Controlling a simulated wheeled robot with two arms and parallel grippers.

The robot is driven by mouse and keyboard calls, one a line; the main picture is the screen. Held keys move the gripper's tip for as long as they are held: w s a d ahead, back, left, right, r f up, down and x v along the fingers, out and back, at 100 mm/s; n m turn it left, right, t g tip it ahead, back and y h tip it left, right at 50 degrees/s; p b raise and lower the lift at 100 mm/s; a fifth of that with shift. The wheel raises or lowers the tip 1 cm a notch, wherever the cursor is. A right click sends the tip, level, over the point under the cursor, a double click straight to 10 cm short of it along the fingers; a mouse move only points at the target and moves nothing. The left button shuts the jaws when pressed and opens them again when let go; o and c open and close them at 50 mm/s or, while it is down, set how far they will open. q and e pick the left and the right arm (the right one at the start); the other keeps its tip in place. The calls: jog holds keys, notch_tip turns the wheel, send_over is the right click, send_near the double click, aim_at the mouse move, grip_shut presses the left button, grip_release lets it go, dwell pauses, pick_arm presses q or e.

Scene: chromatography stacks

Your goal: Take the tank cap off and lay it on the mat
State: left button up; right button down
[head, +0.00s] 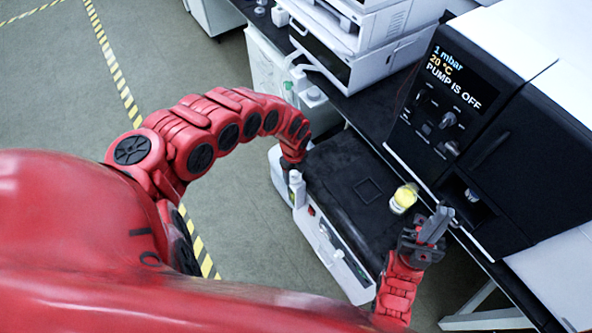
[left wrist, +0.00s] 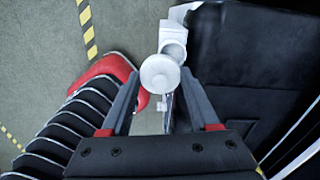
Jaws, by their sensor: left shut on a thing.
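My left gripper (head: 293,172) is at the far-left end of the black bench top, over white equipment. In the left wrist view its fingers (left wrist: 158,88) are shut on a round white cap (left wrist: 160,73). A white tank part (left wrist: 173,42) shows just behind the cap; I cannot tell whether the two touch. In the head view a small white cylinder (head: 297,188) stands just below this gripper. A thin square outline (head: 368,190), perhaps the mat, lies on the black surface. My right gripper (head: 440,224) is beside the yellow-topped beaker; its finger gap is unclear.
A yellow-topped beaker (head: 403,199) stands on the black surface near the right gripper. A black pump unit (head: 450,105) with a lit display reading "PUMP IS OFF" stands at the right. White instruments (head: 345,55) stand at the back.

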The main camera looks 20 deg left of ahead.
pick_arm(q)
jog(key=s+r+p, duration=0.1)
jog(key=s+p, duration=0.9)
jog(key=s, duration=0.3)
jog(key=shift+s+r, duration=0.2)
jog(key=shift+s, duration=0.15)
jog(key=shift+f, duration=0.1)
